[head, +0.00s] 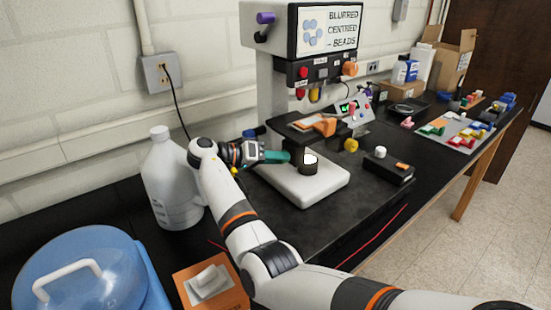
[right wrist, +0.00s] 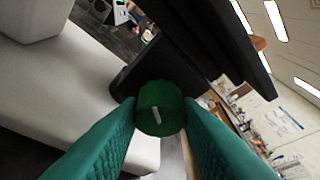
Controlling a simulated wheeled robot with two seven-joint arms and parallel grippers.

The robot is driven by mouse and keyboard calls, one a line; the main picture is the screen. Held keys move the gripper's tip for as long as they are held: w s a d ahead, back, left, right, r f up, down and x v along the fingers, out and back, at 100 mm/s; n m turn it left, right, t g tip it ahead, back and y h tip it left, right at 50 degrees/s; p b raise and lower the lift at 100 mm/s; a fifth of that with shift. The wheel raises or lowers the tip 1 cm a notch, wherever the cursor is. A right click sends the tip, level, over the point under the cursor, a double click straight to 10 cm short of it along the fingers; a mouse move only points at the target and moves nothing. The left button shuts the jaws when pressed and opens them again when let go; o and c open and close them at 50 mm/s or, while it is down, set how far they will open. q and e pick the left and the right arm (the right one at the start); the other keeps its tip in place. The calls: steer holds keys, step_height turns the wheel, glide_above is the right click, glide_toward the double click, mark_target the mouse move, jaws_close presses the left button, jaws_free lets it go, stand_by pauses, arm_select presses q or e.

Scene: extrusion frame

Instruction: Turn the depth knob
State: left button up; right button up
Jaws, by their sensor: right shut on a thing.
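The depth knob (right wrist: 160,108) is a round dark green knob with a short white line on its face, seen close up in the right wrist view. The line is slightly tilted from vertical in that picture. The knob sits against a black part of the machine (right wrist: 130,82). My right gripper (right wrist: 160,122) has its teal fingers on both sides of the knob, shut on it. In the head view the right gripper (head: 285,156) reaches in from the left, beside a black cylinder with a white top (head: 310,168); the knob is mostly hidden there. My left gripper is not in view.
The machine's white base (head: 300,190) stands on a black bench. A white jug (head: 172,185) is left of my arm, with a blue lidded container (head: 80,270) and an orange box (head: 210,285) in front. A black box (head: 388,168) and colored blocks are to the right.

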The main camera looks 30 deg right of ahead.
steer(key=shift+d+r, duration=0.1)
steer(key=shift+r, duration=0.05)
stand_by(0.3)
steer(key=o, duration=1)
steer(key=shift+c, duration=0.2)
steer(key=b+v, duration=0.3)
steer(key=v, duration=0.4)
steer(key=shift+a, duration=0.2)
steer(key=shift+w, duration=0.1)
